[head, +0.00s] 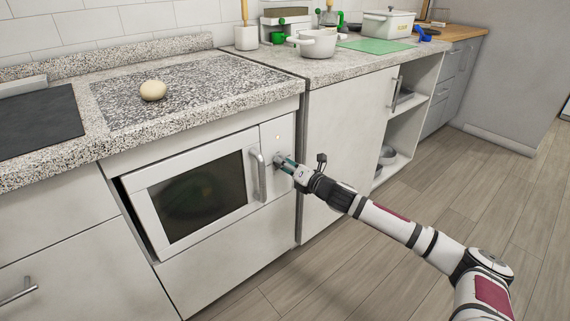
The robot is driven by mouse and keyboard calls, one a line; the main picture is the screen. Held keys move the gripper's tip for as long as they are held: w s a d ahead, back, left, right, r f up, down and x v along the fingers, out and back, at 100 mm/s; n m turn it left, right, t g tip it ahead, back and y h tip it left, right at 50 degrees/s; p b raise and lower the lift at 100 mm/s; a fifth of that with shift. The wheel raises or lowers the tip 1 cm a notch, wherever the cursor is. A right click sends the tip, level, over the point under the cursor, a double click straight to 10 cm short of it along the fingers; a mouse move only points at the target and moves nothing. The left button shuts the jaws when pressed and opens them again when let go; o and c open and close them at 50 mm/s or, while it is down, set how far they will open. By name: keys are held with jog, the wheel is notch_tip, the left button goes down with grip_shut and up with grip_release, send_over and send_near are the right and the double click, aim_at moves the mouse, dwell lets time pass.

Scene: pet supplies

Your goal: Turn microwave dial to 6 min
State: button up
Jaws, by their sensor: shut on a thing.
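The microwave (150,212) is white with a dark window and sits built in below the counter. Its door looks slightly ajar at the left edge, with a dark gap there. Its metal handle (257,176) stands upright near the window's right side. The control panel (272,133) is a narrow white strip right of the handle. My gripper (281,160) reaches in from the right and is shut on the dial at that panel. The fingers cover the dial, so its marks and setting cannot be read.
An egg-like round object (153,90) lies on the speckled counter (245,98) above. A white pot (317,43) and a green board (376,46) stand on the counter at the back. Open shelves (408,107) are to the right. The wooden floor (390,270) is clear.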

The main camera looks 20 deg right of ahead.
dwell(0.5)
jog(key=o, duration=1.2)
jog(key=shift+c, duration=0.2)
jog(key=v, duration=1.2)
